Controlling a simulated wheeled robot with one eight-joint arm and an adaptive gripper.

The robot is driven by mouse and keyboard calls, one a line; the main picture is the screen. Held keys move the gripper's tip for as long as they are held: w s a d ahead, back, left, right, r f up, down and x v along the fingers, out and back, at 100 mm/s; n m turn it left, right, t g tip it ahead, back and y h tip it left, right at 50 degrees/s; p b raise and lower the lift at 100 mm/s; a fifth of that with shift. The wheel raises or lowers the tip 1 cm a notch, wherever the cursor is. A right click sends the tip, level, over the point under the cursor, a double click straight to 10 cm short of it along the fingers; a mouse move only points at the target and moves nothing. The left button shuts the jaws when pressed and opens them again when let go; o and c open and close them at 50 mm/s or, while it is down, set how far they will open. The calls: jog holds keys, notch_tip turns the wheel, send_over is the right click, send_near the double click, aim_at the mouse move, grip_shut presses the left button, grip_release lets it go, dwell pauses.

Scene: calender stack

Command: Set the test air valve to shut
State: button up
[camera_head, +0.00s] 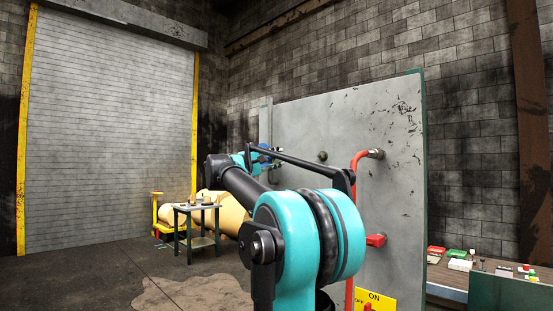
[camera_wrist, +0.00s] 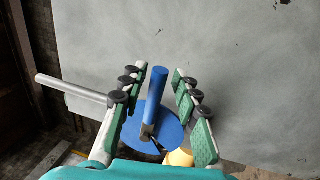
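A blue valve with a bar handle (camera_wrist: 156,95) and a round blue disc (camera_wrist: 167,128) shows in the middle of the wrist view, against the grey panel (camera_wrist: 230,40). I see no label naming it as the test air valve. The handle points up the picture, leaning slightly right. My gripper (camera_wrist: 155,82) is open, with one green-padded finger on each side of the handle and gaps visible between. In the head view my arm reaches to the panel's left edge, where blue parts (camera_head: 264,147) show small beside my gripper; the handle is unclear there.
A grey pipe (camera_wrist: 70,89) runs left of the valve. The panel (camera_head: 300,125) also carries a red pipe (camera_head: 352,180), a red fitting (camera_head: 376,240) and a yellow ON/OFF plate (camera_head: 377,298). A small table (camera_head: 181,210) stands left, a workbench (camera_head: 446,293) right.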

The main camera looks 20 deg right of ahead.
jog(key=shift+a, duration=0.15)
jog(key=v, duration=1.1)
jog(key=shift+a, duration=0.35)
jog(key=shift+s+f, duration=0.1)
jog(key=shift+s, duration=0.05)
jog(key=s+d+f+g+y, duration=0.1)
jog(key=s+f+y, duration=0.2)
jog(key=f, duration=1)
jog(key=s+f+m+g+y, duration=0.1)
jog(key=s+f+y, duration=0.2)
jog(key=f, duration=0.9)
jog(key=s+d+f+g+y, duration=0.1)
jog(key=s+f+y, duration=0.2)
jog(key=f, duration=1)
jog(key=s+a+f+m+y, duration=0.1)
jog(key=s+a+f+y, duration=0.2)
jog(key=f, duration=0.5)
jog(key=s+a+f+m+y, duration=0.1)
jog(key=s+a+f+y, duration=0.2)
jog(key=s+a+f, duration=0.3)
jog(key=s+a+f+m+y, duration=0.1)
jog(key=s+a+f+y, duration=0.3)
jog(key=s+f, duration=0.3)
notch_tip(320, 180, down, 5)
jog(key=shift+s+a+f, duration=0.2)
jog(key=shift+a+f, duration=0.05)
jog(key=shift+a, duration=0.3)
